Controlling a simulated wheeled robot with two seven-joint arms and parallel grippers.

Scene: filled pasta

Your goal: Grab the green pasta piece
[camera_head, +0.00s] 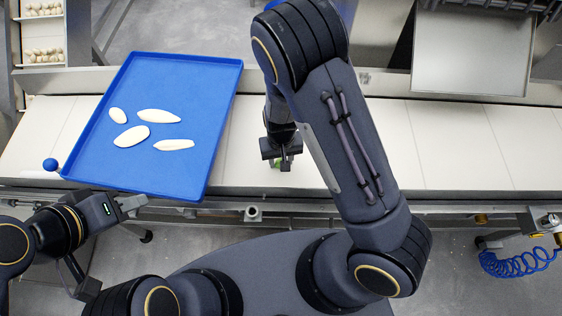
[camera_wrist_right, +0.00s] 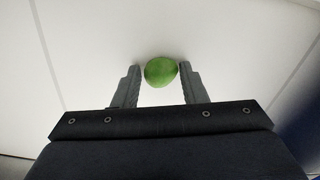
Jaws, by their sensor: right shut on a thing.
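The green pasta piece (camera_wrist_right: 161,71) is a small rounded lump between the fingertips of my right gripper (camera_wrist_right: 162,78), in the right wrist view. Both grey fingers press on its sides, with the white belt surface behind it. In the head view my right gripper (camera_head: 284,162) is over the white belt, right of the blue tray. Only a sliver of the green piece (camera_head: 277,163) shows there; the gripper hides the rest. My left gripper (camera_head: 134,204) is by the tray's front edge, apart from the green piece. Its finger gap is unclear.
A blue tray (camera_head: 190,75) lies on the white belt (camera_head: 455,140) with several pale pasta pieces (camera_head: 131,136) on it. The belt right of my right arm is clear. A metal tray (camera_head: 470,60) stands at the back right. A blue coiled hose (camera_head: 520,263) hangs at the front right.

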